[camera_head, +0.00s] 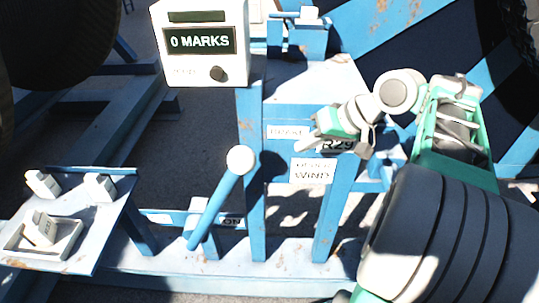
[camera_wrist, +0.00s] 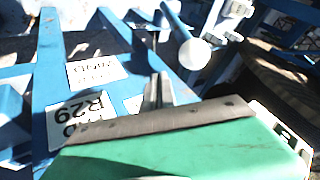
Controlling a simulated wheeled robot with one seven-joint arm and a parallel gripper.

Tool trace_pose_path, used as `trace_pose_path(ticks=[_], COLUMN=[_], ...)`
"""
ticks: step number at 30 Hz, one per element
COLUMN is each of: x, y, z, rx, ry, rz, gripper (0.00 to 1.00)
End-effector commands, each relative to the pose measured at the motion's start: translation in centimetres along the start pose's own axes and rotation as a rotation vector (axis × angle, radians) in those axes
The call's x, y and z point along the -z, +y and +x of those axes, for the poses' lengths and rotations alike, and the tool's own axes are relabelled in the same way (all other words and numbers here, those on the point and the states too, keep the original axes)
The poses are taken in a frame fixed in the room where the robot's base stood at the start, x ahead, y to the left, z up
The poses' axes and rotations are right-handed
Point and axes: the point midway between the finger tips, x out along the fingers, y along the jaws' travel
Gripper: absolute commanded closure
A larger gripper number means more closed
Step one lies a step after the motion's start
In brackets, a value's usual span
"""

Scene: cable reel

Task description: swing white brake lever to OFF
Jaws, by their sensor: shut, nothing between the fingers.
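The brake lever is a blue rod (camera_head: 214,208) with a white ball knob (camera_head: 241,159). It leans to the right from its base on the lower blue frame bar, towards the side of the ON label (camera_head: 233,221). In the wrist view the white knob (camera_wrist: 194,54) is beyond my fingers, a little right of them. My gripper (camera_head: 314,137) is shut and empty. In the head view it is right of the knob and slightly higher, apart from it. Its shut fingers (camera_wrist: 157,92) show in the wrist view.
A blue upright (camera_head: 250,125) stands close behind the knob, under a counter box (camera_head: 203,73) reading 0 MARKS. Label plates, including one reading WIND (camera_head: 312,171), are near my gripper. A tilted side panel (camera_head: 85,222) with white blocks is at the lower left.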

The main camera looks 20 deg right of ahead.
Motion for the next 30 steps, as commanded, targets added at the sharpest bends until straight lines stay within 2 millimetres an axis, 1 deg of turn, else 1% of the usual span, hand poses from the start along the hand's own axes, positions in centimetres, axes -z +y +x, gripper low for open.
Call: trace_pose_path(ticks=[7, 10, 14, 24, 25, 27, 30], x=[0.0, -0.1, -0.2, -0.1, 0.1, 0.3, 0.3], y=[0.2, 0.2, 0.2, 0.2, -0.6, -1.8, -2.9], z=[0.0, 0.8, 3.0, 10.3, 10.2, 10.5, 11.0], rx=[-0.003, -0.002, -0.002, -0.002, -0.003, -0.004, -0.004], ry=[0.002, 0.001, 0.001, -0.002, 0.001, 0.003, 0.001], rz=[0.004, 0.005, 0.003, 0.003, -0.001, 0.0, 0.002], gripper=[1.0, 1.0, 1.0, 1.0, 1.0, 1.0, 1.0])
